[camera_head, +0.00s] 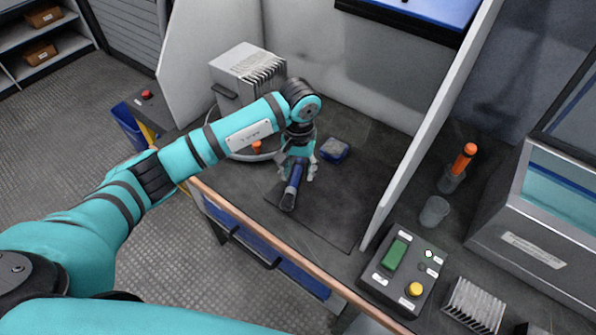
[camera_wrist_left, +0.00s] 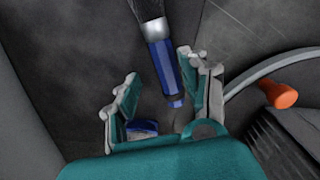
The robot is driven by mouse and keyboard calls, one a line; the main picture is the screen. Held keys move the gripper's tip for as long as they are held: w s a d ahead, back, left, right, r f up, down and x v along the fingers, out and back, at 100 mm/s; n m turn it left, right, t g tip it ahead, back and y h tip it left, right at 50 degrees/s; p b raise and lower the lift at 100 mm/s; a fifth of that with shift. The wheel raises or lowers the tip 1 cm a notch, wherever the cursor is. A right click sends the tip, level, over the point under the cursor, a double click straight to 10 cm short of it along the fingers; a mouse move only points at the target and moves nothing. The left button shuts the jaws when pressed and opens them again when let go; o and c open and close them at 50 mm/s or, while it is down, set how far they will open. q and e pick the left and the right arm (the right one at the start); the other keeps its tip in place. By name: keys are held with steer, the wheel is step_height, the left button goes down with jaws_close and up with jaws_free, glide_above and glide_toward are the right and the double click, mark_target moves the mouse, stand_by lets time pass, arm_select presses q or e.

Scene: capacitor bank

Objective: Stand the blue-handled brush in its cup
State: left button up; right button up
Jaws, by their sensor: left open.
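The blue-handled brush (camera_head: 293,186) lies on the dark mat, its dark bristle end toward the front edge. My left gripper (camera_head: 297,171) is open over its handle. In the left wrist view the blue handle (camera_wrist_left: 163,65) runs between the two spread fingers of the gripper (camera_wrist_left: 162,72), nearer the right finger; I cannot tell whether they touch. A grey cup (camera_head: 433,212) stands upright right of the white partition and looks empty. Behind it, another cup (camera_head: 451,182) holds an orange-handled tool (camera_head: 463,160). My right gripper is out of view.
A blue and grey block (camera_head: 334,150) lies behind the brush. A finned grey unit (camera_head: 246,75) stands at the back left. The white partition (camera_head: 430,130) separates the mat from the cups. A control box (camera_head: 403,272) stands in front of the grey cup.

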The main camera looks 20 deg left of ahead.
mark_target(298, 177)
arm_select(q)
step_height(298, 177, up, 10)
steer(key=p, duration=0.3)
steer(key=shift+f, duration=0.2)
